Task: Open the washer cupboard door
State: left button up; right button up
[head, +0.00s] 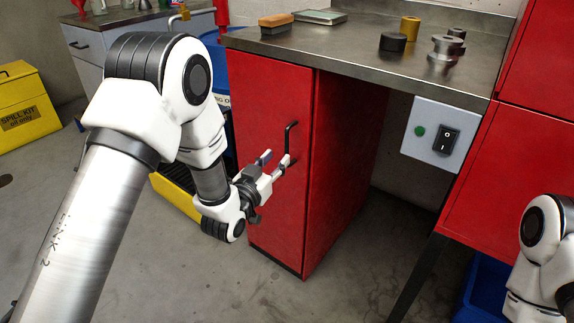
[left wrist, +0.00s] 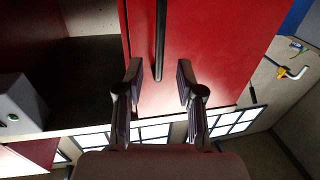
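The washer cupboard's red door (head: 268,100) is shut, with a black vertical bar handle (head: 287,138) near its right edge. My left gripper (head: 275,163) is open in front of the door, by the lower part of the handle. In the left wrist view, my left gripper (left wrist: 159,80) has its two fingers apart, and the lower part of the dark handle (left wrist: 161,40) shows between them in the picture. The fingers do not close on it. Whether they touch the door cannot be told. My right gripper is out of view.
The metal worktop (head: 350,42) above holds a brush (head: 275,23), a tray (head: 319,16) and several cylindrical parts. A switch box (head: 432,134) hangs right of the cupboard. A yellow spill kit (head: 28,110) stands far left. Bare floor lies before the door.

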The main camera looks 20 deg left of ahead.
aim_at(286, 147)
pick_arm(q)
jog(key=w, duration=0.3)
jog(key=w+d+b, duration=0.1)
jog(key=w, duration=0.2)
jog(key=shift+d, duration=0.1)
jog(key=shift+w, duration=0.4)
jog(key=shift+r, duration=0.1)
grip_shut()
